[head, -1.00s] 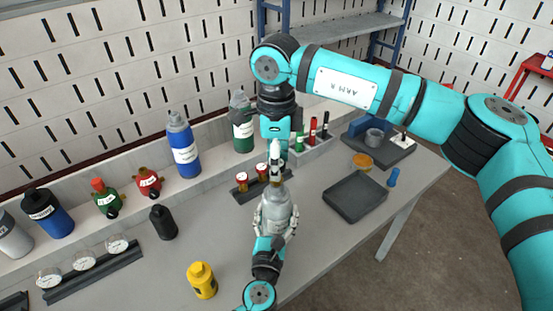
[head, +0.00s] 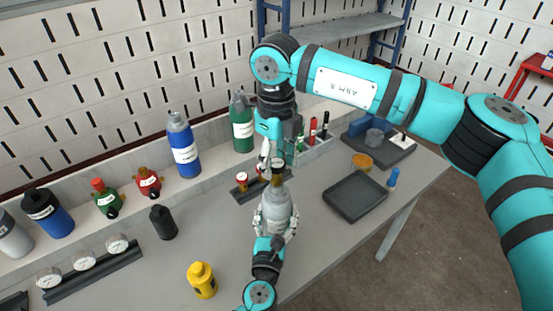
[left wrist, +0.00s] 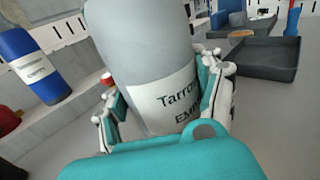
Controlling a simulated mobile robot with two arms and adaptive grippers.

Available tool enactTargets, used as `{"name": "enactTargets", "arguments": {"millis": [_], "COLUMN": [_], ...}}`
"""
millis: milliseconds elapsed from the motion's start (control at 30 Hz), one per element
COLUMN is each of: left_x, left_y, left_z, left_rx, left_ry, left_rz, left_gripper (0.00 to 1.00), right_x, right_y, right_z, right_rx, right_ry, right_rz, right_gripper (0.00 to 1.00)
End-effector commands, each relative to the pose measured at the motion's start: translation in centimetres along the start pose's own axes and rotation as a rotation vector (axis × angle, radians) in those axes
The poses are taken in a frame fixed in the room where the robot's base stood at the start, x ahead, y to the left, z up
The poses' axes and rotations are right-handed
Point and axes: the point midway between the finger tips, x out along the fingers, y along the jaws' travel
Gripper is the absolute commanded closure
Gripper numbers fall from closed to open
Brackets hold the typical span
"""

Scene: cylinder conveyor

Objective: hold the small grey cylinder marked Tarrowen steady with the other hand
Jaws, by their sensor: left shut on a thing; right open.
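The small grey cylinder (head: 276,212) stands roughly upright in the middle of the head view, with a brass-coloured neck at its top. Its white label, reading "Tarro…", shows in the left wrist view on the cylinder (left wrist: 150,55). My left gripper (head: 275,229) is shut on the cylinder's body, one finger on each side; it also shows in the left wrist view (left wrist: 165,110). I cannot tell whether the cylinder's base touches the table. My right gripper (head: 271,157) is open just above the cylinder's top, partly hiding the small dark fitting (head: 278,166) there.
A yellow cylinder (head: 202,281) stands front left and a black one (head: 163,222) behind it. A rack (head: 250,193) with small red-bodied parts lies close behind the grey cylinder. A dark empty tray (head: 356,196) is at right. Blue (head: 184,150) and green (head: 242,126) cylinders stand at the back.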

Motion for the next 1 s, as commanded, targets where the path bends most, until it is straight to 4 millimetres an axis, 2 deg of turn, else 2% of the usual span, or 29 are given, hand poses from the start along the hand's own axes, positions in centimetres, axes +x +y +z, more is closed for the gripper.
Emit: {"name": "enactTargets", "arguments": {"millis": [267, 633, 1000], "left_x": [0.0, 0.0, 0.0], "left_y": [0.0, 0.0, 0.0], "left_z": [0.0, 0.0, 0.0], "left_rx": [0.0, 0.0, 0.0], "left_ry": [0.0, 0.0, 0.0], "left_rz": [0.0, 0.0, 0.0], "left_gripper": [0.71, 0.71, 0.71], "right_x": [0.3, 2.5, 2.5], "right_y": [0.0, 0.0, 0.0], "right_z": [0.0, 0.0, 0.0], "right_rx": [-0.002, -0.003, -0.003], "right_ry": [0.001, 0.0, 0.0], "right_rz": [0.0, 0.0, 0.0], "right_gripper": [0.53, 0.53, 0.53]}}
